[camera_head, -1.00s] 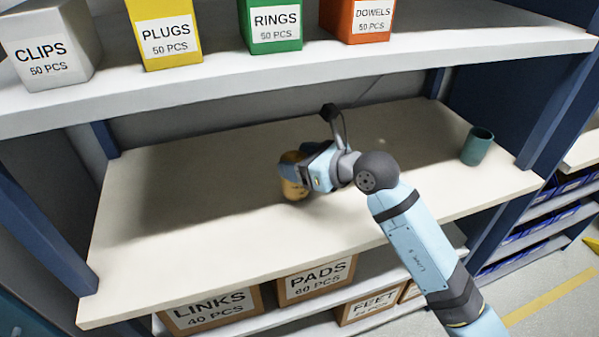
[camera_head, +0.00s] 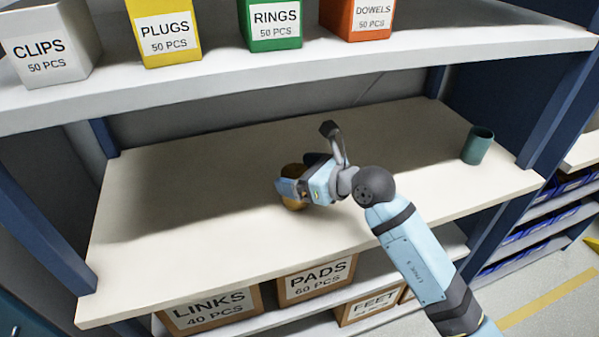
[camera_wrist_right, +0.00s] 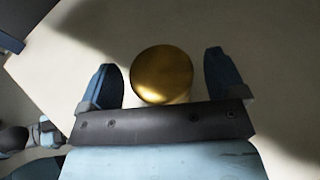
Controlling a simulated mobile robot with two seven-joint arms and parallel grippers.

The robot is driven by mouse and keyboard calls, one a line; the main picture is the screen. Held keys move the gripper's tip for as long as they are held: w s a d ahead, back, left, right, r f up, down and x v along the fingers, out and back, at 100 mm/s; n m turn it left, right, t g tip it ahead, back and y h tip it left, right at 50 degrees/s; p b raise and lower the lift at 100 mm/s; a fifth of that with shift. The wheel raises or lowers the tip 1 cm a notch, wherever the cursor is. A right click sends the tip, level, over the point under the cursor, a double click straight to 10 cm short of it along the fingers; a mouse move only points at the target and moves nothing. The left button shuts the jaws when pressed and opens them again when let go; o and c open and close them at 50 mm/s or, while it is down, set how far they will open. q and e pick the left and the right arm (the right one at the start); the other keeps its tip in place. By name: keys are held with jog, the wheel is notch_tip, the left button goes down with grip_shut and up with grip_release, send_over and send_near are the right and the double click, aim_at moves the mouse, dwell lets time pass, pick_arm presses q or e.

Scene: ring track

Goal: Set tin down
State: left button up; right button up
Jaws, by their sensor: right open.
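The tin (camera_wrist_right: 162,74) is a round, gold-coloured can. In the right wrist view it stands between the two dark blue fingers of my right gripper (camera_wrist_right: 163,80), with a gap on each side. In the head view the tin (camera_head: 293,172) is upright on the middle shelf board (camera_head: 190,195), partly hidden by my right gripper (camera_head: 287,187). My right gripper is open around the tin.
A teal cup (camera_head: 477,146) stands at the right end of the same board. Labelled bins, such as the green RINGS bin (camera_head: 275,25), line the shelf above. Cardboard boxes, such as PADS (camera_head: 318,279), sit below. The board's left half is clear.

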jog(key=shift+r, duration=0.2)
jog(key=v, duration=1.2)
jog(key=shift+d, duration=0.1)
